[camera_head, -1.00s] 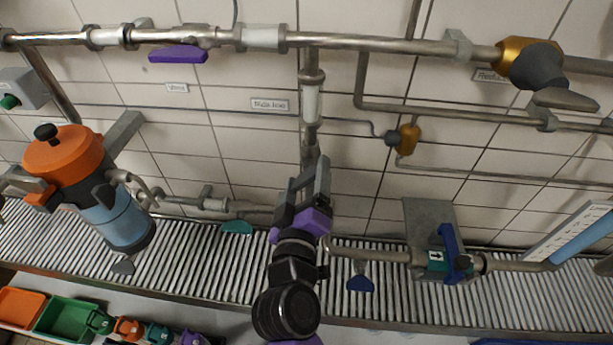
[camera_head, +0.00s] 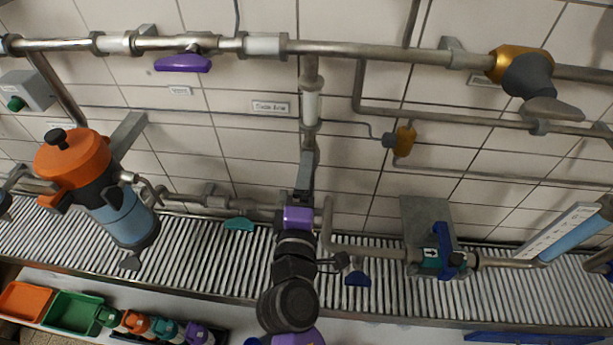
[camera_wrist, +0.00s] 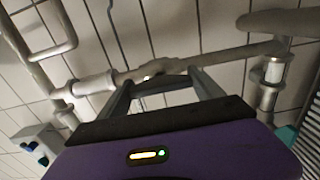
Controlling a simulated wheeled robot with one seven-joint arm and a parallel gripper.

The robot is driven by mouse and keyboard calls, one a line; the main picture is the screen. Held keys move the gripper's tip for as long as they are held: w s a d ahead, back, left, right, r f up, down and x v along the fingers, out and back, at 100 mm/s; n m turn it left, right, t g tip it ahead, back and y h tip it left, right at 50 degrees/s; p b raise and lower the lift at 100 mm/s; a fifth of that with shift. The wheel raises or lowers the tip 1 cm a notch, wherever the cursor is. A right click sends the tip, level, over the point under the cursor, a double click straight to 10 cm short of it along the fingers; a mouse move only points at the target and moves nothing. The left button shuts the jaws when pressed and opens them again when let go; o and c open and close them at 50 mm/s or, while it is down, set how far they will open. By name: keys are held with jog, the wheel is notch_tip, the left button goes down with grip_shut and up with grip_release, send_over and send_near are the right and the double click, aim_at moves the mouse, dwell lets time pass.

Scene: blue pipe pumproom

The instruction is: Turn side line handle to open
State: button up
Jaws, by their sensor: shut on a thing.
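My gripper (camera_head: 305,160) is at the vertical pipe (camera_head: 311,105) in the middle of the wall. In the head view its fingers are seen nearly edge-on, above its purple body. In the wrist view the two grey fingers (camera_wrist: 162,90) straddle the valve area (camera_wrist: 155,68), which lies between two white collars on this pipe. My gripper is shut on the valve's handle there. The handle is almost wholly hidden by the fingers and the purple palm, so its angle cannot be told.
Other handles are near: purple (camera_head: 183,63) above left, teal (camera_head: 239,224) below left, dark blue (camera_head: 357,278) and blue (camera_head: 452,262) at right. A bent pipe (camera_head: 327,225) stands close right of my gripper. An orange-topped canister (camera_head: 75,160) hangs at left.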

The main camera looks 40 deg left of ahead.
dwell(0.5)
jog(key=o, duration=1.4)
jog(key=shift+c, duration=0.2)
jog(key=shift+s, duration=0.1)
jog(key=b+v, duration=0.1)
jog(key=v, duration=0.6)
jog(key=shift+s+d, duration=0.2)
jog(key=shift+s, duration=0.15)
